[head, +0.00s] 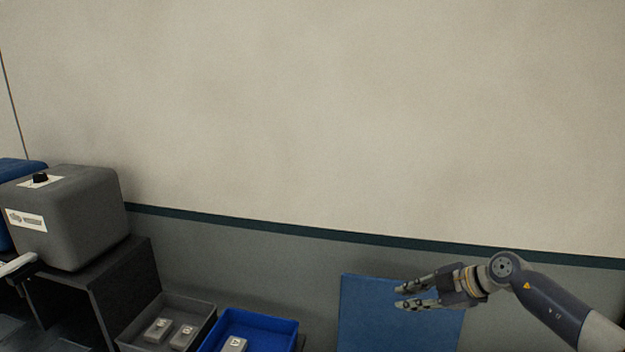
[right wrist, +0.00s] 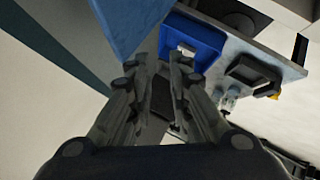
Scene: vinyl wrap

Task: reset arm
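My right gripper (head: 404,296) is at the lower right of the head view, its arm coming in from the right edge. Its two fingers point left and stand apart, with nothing between them. It is in front of a blue panel (head: 365,318) against the wall. In the right wrist view the gripper (right wrist: 160,62) shows two parted fingers with a gap between them. My left gripper cannot be made out in the head view.
A grey box-shaped machine (head: 85,215) stands on a dark stand (head: 130,275) at the left. A grey bin (head: 200,308) and a blue bin (head: 285,325) hold small light-coloured parts at the bottom. The wall above is bare.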

